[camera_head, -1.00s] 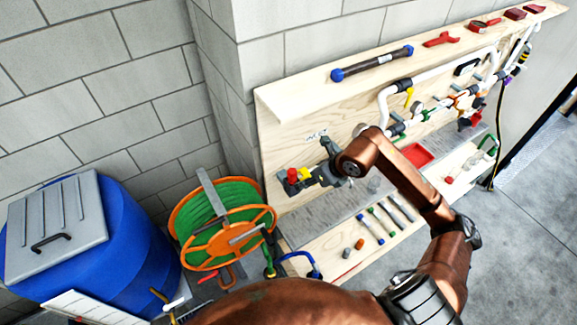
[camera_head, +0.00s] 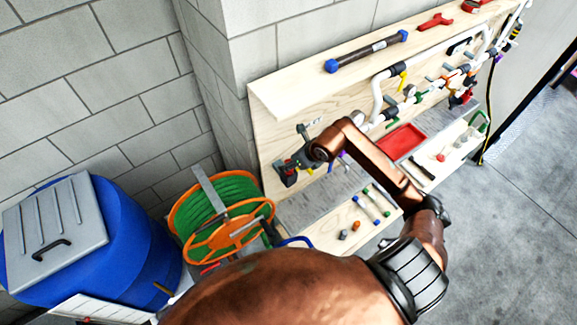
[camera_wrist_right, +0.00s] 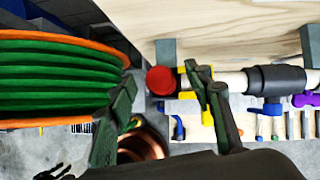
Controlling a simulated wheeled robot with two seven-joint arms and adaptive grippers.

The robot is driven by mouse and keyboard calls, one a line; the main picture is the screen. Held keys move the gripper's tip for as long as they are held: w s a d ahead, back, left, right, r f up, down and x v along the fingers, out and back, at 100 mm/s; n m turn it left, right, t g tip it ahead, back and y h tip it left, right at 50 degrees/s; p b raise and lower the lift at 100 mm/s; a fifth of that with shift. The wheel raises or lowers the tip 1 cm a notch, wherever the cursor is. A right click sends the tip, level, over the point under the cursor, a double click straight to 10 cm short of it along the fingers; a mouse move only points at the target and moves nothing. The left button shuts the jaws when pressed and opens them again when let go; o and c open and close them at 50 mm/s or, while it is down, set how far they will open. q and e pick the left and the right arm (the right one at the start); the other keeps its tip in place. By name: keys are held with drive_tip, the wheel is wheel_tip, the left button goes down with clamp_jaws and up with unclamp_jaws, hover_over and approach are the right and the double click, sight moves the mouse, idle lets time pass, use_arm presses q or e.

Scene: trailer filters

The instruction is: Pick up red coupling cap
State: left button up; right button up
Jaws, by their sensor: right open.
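The red coupling cap (camera_wrist_right: 160,80) is a round red knob on the left end of a white pipe fitting, just left of a yellow valve handle (camera_wrist_right: 186,82) in the right wrist view. My right gripper (camera_wrist_right: 164,90) is open, its two dark fingers apart, with the cap showing between their tips. I cannot tell how far the cap is from the fingers in depth. My left gripper is not in view.
A green hose reel with orange rims (camera_head: 218,235) stands close left of the gripper. A blue barrel (camera_head: 130,245) is further left. The wooden board (camera_head: 275,85) carries pipes and valves. Several small tools lie on the lower shelf (camera_head: 322,235) beside a red tray (camera_head: 402,142).

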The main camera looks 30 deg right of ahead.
drive_tip(key=shift+f, duration=0.1)
drive_tip(key=c, duration=1.1)
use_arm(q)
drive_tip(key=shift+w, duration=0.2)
use_arm(e)
drive_tip(key=shift+c, duration=0.7)
